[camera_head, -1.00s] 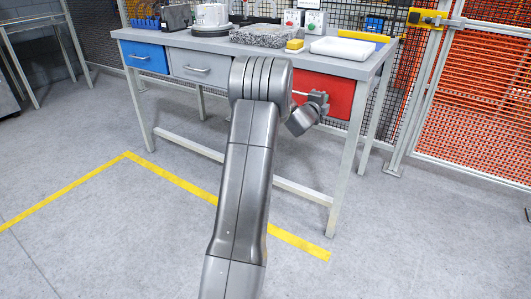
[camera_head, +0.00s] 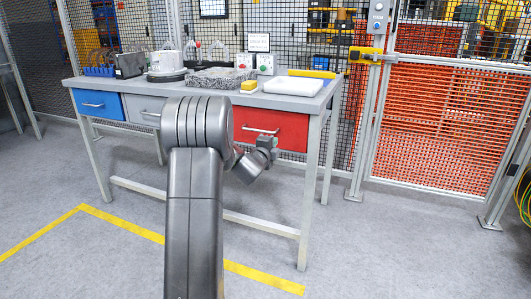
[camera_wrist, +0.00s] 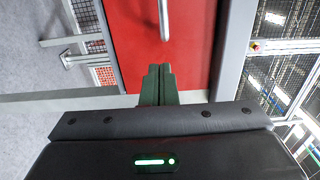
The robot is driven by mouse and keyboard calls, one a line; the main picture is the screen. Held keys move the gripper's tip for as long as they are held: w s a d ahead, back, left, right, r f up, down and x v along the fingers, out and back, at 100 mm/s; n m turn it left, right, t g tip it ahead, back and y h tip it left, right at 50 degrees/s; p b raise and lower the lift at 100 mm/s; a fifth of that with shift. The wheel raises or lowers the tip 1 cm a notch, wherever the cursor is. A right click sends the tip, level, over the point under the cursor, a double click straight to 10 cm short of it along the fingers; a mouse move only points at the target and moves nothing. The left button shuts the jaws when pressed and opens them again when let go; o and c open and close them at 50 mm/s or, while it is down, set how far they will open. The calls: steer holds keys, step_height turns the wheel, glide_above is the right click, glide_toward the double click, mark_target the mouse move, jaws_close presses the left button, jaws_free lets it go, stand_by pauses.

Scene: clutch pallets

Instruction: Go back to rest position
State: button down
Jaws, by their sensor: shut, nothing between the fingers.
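My gripper shows in the wrist view (camera_wrist: 159,72), its two dark green fingers together with nothing between them. The red drawer front (camera_wrist: 190,40) with its metal handle (camera_wrist: 165,18) fills the view beyond the fingertips. In the head view my arm rises up the middle, bends at the elbow, and its wrist end (camera_head: 262,150) is in front of the red drawer (camera_head: 285,128). The drawer looks shut. I cannot tell the exact gap between the fingertips and the drawer front.
An orange mesh fence (camera_head: 440,130) stands at right. Floor is clear around the yellow line (camera_head: 125,224).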

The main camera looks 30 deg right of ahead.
mark_target(283, 132)
steer(key=v, duration=0.6)
steer(key=x, duration=1.3)
steer(key=shift+d+p, duration=0.1)
steer(key=shift+p, duration=0.2)
steer(key=shift+w+d, duration=0.15)
